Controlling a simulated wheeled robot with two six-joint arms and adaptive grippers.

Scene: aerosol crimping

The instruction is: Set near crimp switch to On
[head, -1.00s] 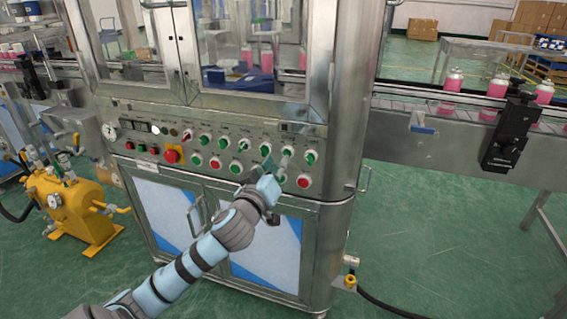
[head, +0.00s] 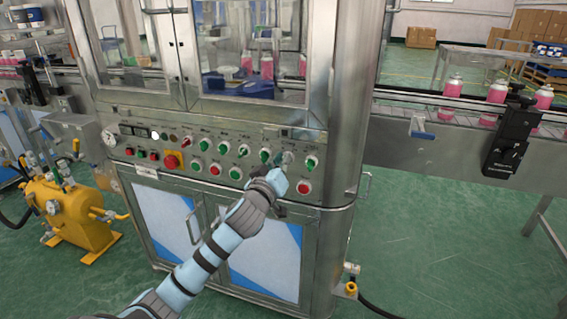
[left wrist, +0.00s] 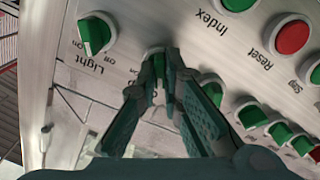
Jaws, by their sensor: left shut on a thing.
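The control panel (head: 170,143) of the steel machine carries a row of green rotary switches and coloured buttons. My left gripper (head: 279,164) is at the right part of this panel. In the left wrist view my left gripper (left wrist: 162,78) is shut on a green switch knob (left wrist: 158,92), with one finger on each side. The fingers hide most of this knob and its label, so I cannot read its name or setting. A green switch labelled Light (left wrist: 95,35) is beside it, clear of the fingers. My right gripper is not in view.
A red Reset button (left wrist: 292,36) and several green controls are close to the fingers. A red emergency button (head: 172,161) on a yellow plate is farther left. A conveyor (head: 455,118) with pink cans runs at the right. The green floor is open at the right.

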